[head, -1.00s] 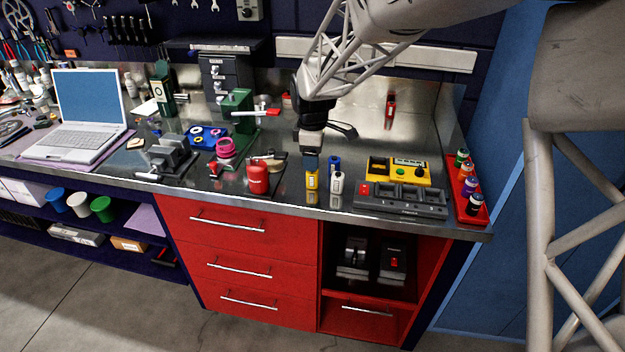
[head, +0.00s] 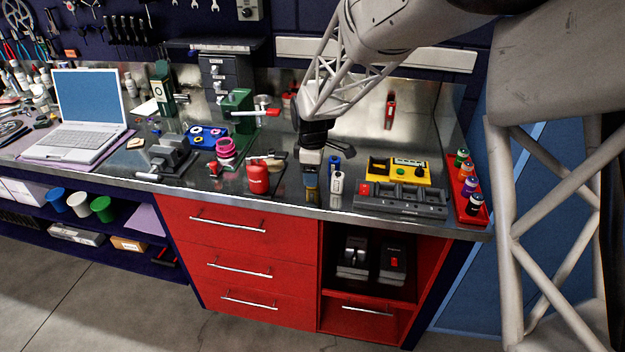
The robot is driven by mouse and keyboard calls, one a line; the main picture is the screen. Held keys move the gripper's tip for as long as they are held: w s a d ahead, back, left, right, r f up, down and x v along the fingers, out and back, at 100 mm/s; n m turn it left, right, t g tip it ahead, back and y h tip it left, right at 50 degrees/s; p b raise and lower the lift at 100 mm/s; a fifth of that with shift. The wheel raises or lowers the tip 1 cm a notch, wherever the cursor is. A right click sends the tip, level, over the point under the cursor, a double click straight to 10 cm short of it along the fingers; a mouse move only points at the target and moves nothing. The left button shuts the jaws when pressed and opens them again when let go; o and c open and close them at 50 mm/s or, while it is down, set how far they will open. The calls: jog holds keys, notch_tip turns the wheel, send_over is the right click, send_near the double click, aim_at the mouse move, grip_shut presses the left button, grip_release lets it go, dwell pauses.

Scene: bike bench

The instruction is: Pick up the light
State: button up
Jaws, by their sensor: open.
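In the head view, several small upright items stand near the front edge of the metal bench top (head: 230,185). A yellow item (head: 311,188) stands under my gripper (head: 311,172), a white one with a dark top (head: 337,185) just right of it, and a blue one (head: 334,166) behind. I cannot tell for sure which is the light. My gripper points down and is open, its fingers at the top of the yellow item and hiding part of it. Whether they touch it is too small to tell.
A red canister (head: 257,178) stands left of my gripper. A yellow case (head: 398,172) and a dark grey charger-like block (head: 402,198) lie to the right. A red tray (head: 480,212) with several small bottles is at the right end. The bench's front edge is close.

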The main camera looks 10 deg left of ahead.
jog(key=shift+f, duration=0.35)
dwell(0.3)
jog(key=c, duration=1.1)
jog(key=shift+o, duration=0.2)
jog(key=shift+r, duration=0.15)
jog(key=shift+r, duration=1.5)
jog(key=shift+s+d+r, duration=0.15)
jog(key=shift+s, duration=0.15)
jog(key=s+d, duration=0.3)
jog(key=s, duration=0.4)
jog(key=s+d+r, duration=0.1)
jog(key=s+d, duration=0.2)
jog(key=s, duration=0.3)
jog(key=shift+s+d+r, duration=0.2)
jog(key=shift+s+d, duration=0.15)
jog(key=shift+d, duration=0.05)
